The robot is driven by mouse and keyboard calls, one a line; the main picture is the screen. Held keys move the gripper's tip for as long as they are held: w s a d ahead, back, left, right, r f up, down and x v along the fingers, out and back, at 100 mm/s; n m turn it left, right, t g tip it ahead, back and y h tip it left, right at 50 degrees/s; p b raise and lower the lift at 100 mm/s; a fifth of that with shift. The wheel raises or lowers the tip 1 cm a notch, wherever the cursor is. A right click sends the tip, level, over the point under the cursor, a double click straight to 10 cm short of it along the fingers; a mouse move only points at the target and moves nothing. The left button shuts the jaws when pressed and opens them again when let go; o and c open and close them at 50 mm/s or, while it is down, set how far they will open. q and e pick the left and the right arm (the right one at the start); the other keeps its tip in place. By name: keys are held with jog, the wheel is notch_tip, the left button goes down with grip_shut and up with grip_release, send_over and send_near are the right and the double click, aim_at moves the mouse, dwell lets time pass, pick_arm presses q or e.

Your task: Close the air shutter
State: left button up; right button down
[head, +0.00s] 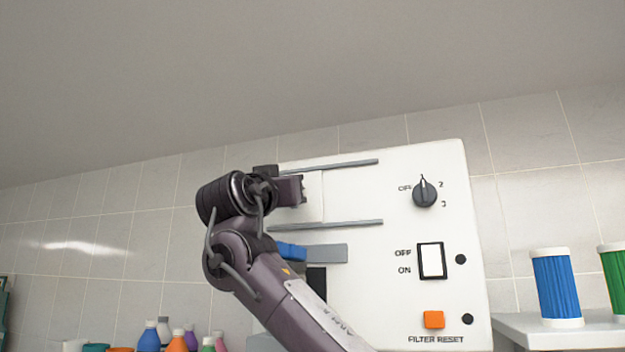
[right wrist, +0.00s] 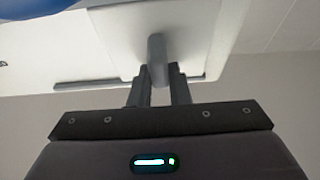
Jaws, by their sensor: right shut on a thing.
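The air shutter appears to be the white sliding plate (head: 314,208) between two grey rails on the white machine panel (head: 395,270). Its right edge shows just right of my right gripper (head: 296,189); my arm hides its left part. In the right wrist view, my right gripper (right wrist: 158,88) is shut on the shutter's grey handle (right wrist: 156,50), which stands out from the white plate (right wrist: 190,35). My left gripper is not in view.
The upper rail (head: 335,163) and lower rail (head: 335,225) run sideways. Right are a dial (head: 424,193), a rocker switch (head: 431,261) and an orange button (head: 434,319). A blue filter (head: 557,288) stands on a right shelf; bottles (head: 178,341) stand low left.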

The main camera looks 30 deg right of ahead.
jog(key=shift+r, duration=0.1)
jog(key=c, duration=1.6)
grip_release()
jog(key=shift+a, duration=0.15)
jog(key=shift+o, duration=1.2)
jog(key=shift+w+a, duration=0.1)
jog(key=shift+w, duration=0.05)
jog(key=b+v, duration=0.5)
jog(key=v, duration=0.3)
